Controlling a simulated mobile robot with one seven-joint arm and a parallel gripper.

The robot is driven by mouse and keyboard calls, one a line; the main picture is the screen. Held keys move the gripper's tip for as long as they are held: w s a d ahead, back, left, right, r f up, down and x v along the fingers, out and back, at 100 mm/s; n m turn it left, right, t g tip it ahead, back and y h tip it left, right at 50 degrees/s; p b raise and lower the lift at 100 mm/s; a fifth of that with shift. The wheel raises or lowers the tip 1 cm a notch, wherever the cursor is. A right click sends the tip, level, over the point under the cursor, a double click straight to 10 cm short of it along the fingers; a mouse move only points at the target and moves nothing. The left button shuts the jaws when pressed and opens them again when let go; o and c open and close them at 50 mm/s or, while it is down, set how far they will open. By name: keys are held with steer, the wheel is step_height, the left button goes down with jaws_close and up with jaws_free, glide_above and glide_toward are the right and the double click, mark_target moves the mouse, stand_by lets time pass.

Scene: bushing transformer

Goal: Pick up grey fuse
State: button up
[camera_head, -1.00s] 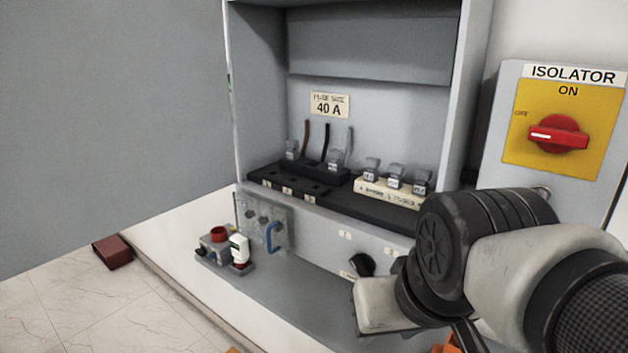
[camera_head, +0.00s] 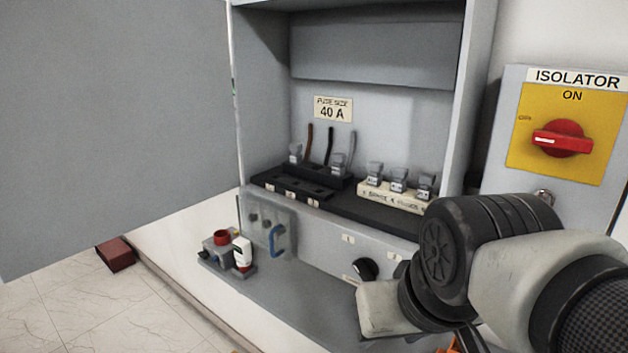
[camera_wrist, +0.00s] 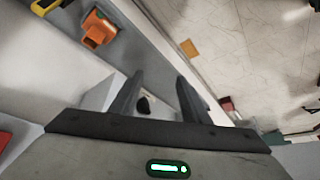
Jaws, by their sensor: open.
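Several grey fuses stand in the open cabinet in the head view. Three of them, the left (camera_head: 375,173), middle (camera_head: 398,180) and right (camera_head: 425,186) ones, sit in a row on a cream labelled block (camera_head: 390,197). Two more grey fuses, one at the left (camera_head: 295,153) and one further right (camera_head: 339,163), sit on the black fuse base (camera_head: 290,187). My gripper (camera_wrist: 160,77) shows in the wrist view with its two fingers apart and nothing between them. In the head view my arm hides the gripper, low and right of the fuses. No fuse shows in the wrist view.
A red isolator switch (camera_head: 562,139) is on the right. Below the fuses are a black knob (camera_head: 365,269), a clear cover with a blue handle (camera_head: 277,241) and a small tray (camera_head: 240,271) with red and white items. An orange object (camera_wrist: 100,28) shows in the wrist view.

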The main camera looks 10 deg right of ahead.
steer(key=w+a+m+t+y+p, duration=0.15)
steer(key=w+a+y, duration=0.25)
steer(key=w+a, duration=0.7)
steer(key=w+t+p, duration=0.1)
steer(key=w+p, duration=0.1)
steer(key=w, duration=0.3)
steer(key=m+t+h+p, duration=0.3)
steer(key=m+t+h, duration=0.3)
steer(key=h, duration=1)
glide_toward(397, 184)
steer(key=w, duration=0.1)
steer(key=w+d+m+g+b, duration=0.1)
steer(key=w, duration=0.1)
steer(key=shift+w+d+r+h, duration=0.1)
steer(key=shift+r+h, duration=0.05)
steer(key=shift+h, duration=0.15)
steer(key=shift+w+d+b, duration=0.3)
steer(key=shift+w+d, duration=0.05)
steer(key=x, duration=0.4)
steer(key=shift+s+d, duration=0.15)
steer(key=shift+d, duration=0.25)
steer(key=shift+w+d, duration=0.25)
steer(key=shift+w, duration=0.1)
jaws_close()
